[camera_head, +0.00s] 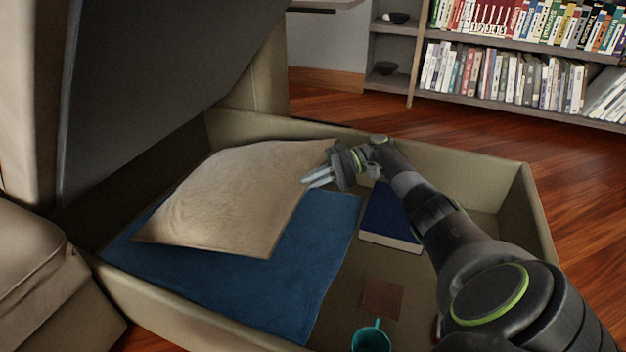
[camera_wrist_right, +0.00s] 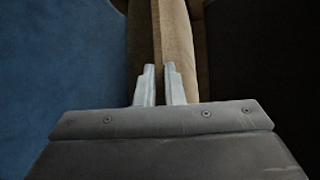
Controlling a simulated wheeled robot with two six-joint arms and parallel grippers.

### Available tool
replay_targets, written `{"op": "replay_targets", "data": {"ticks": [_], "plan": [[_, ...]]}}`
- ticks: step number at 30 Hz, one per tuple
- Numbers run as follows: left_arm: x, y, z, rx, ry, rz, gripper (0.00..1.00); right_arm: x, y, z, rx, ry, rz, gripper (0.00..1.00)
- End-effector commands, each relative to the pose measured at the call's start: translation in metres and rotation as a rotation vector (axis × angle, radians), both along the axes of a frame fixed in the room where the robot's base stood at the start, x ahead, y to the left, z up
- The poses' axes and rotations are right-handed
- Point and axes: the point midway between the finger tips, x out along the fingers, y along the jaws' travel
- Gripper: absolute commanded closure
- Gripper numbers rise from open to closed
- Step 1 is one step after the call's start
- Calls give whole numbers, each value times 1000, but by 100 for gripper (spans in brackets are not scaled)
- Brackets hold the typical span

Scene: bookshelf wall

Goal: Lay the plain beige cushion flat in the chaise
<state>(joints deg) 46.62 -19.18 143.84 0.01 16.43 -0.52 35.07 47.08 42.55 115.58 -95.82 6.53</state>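The plain beige cushion (camera_head: 235,195) is inside the open chaise (camera_head: 490,190), over a blue cloth or blanket (camera_head: 230,275). It looks tilted, with its front edge above the blue cloth; I cannot tell how much of it is supported. My right gripper (camera_head: 312,180) is at the cushion's right edge. In the right wrist view its fingers (camera_wrist_right: 160,85) are close together, with a narrow strip of the beige cushion (camera_wrist_right: 175,35) between them. The blue cloth (camera_wrist_right: 60,60) fills the left of that view. My left gripper is not in view.
A dark blue book or box (camera_head: 390,215), a small brown square (camera_head: 382,299) and a teal mug (camera_head: 371,338) are on the chaise floor at the right. The raised lid (camera_head: 160,90) leans over the left. A bookshelf (camera_head: 520,45) stands behind on the wooden floor.

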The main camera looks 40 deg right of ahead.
Motion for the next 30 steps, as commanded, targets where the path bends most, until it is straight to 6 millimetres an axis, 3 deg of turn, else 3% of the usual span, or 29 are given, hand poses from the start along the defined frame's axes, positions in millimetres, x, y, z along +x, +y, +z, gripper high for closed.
{"op": "replay_targets", "data": {"ticks": [1,6,17,30], "plan": [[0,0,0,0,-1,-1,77,1,0,2,1,-3,1,85],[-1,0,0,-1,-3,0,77,0,0,1,0,-2,0,67],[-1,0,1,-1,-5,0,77,-1,-4,1,-1,4,-3,67],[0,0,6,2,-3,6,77,-18,-57,16,2,1,-4,67]]}}
